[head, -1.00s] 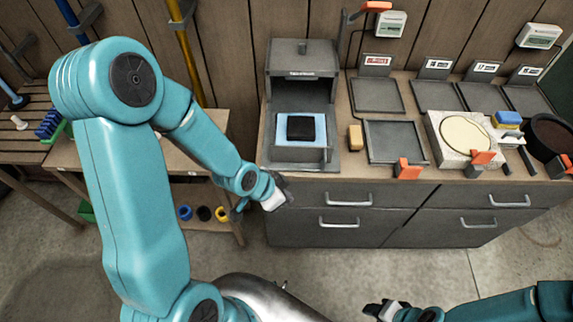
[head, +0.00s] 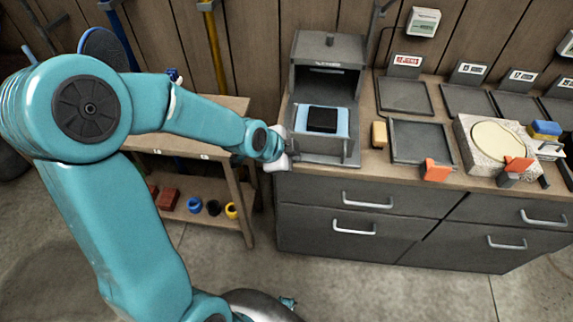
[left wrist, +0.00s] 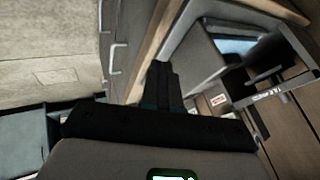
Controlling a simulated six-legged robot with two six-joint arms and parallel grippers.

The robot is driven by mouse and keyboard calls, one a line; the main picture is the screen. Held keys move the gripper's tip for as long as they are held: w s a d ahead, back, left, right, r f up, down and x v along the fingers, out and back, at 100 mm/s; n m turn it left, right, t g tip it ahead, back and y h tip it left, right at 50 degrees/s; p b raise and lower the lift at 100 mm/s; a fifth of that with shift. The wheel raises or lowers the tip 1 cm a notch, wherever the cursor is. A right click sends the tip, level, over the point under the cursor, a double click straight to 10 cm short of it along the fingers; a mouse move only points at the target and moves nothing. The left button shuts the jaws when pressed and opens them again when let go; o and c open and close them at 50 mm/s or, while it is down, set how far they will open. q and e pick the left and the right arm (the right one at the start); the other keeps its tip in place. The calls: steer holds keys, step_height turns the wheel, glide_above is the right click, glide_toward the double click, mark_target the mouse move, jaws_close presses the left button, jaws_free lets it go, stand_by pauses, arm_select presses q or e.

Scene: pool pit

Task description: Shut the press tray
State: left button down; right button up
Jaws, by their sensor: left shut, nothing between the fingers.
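The grey press (head: 328,52) stands at the left end of the bench. Its tray (head: 322,143) is out at the front, below the open head. A light blue piece with a black block (head: 322,119) on top lies in it. My left gripper (head: 279,157) is shut and empty at the bench's left front corner, just left of the tray; I cannot tell whether it touches anything. In the left wrist view the shut fingers (left wrist: 161,82) point along the bench edge, with the press (left wrist: 207,62) to their right. My right gripper is out of view.
A tan block (head: 379,134) and a flat dark tray (head: 420,142) with an orange clamp (head: 436,170) stand right of the press. A low wooden shelf (head: 243,200) stands left of the bench. The floor before the drawers is clear.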

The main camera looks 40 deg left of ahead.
mark_target(306, 150)
arm_select(q)
steer(key=w+p, duration=0.2)
steer(key=w+a+f+p, duration=0.1)
steer(key=shift+w+a, duration=0.1)
steer(key=shift+w, duration=0.2)
steer(key=shift+w+a+p, duration=0.1)
steer(key=shift+w+p, duration=0.15)
steer(key=shift+p, duration=0.15)
steer(key=shift+w+a+f, duration=0.15)
steer(key=shift+w+f, duration=0.1)
